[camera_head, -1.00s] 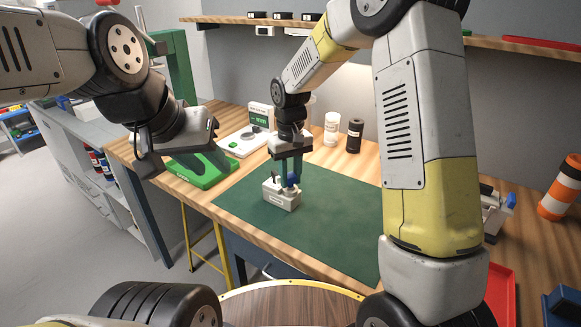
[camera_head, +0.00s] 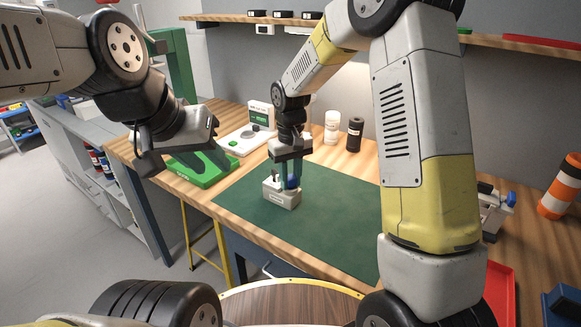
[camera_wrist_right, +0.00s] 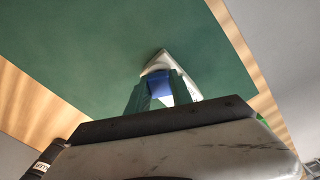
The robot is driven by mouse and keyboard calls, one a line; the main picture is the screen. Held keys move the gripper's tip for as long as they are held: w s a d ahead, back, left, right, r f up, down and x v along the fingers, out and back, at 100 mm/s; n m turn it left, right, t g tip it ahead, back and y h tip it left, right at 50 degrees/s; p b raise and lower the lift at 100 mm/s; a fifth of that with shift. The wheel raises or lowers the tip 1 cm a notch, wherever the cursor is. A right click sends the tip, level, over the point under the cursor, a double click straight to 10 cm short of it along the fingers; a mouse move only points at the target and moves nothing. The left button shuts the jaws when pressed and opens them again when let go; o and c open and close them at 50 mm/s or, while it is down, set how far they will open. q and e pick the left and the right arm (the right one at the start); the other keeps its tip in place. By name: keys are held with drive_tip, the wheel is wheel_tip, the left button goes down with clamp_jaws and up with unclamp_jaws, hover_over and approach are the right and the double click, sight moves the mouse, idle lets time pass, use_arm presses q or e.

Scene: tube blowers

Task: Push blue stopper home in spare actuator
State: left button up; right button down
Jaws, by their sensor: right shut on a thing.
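The spare actuator is a small pale grey block (camera_head: 281,196) standing on the green mat in the head view. Its pale body also shows in the right wrist view (camera_wrist_right: 158,62), beyond the fingers. My right gripper (camera_head: 291,180) points down at the top of the actuator with its green fingers shut on the blue stopper (camera_wrist_right: 160,86). The stopper shows as a blue patch between the fingers in the head view. How deep it sits in the actuator is hidden by the fingers. My left gripper (camera_head: 160,165) hangs at the left, away from the actuator; its fingertips are not clear.
The green mat (camera_head: 325,225) is otherwise clear. Behind it stand a white bottle (camera_head: 331,127), a dark bottle (camera_head: 354,135) and a white scale (camera_head: 245,140). A green press (camera_head: 190,170) stands at the left. A red tray (camera_head: 500,292) is at the right.

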drive_tip(key=c, duration=1.1)
unclamp_jaws()
drive_tip(key=shift+f, duration=0.1)
drive_tip(key=shift+o, duration=0.2)
wheel_tip(320, 180, up, 7)
drive_tip(key=shift+r, duration=0.5)
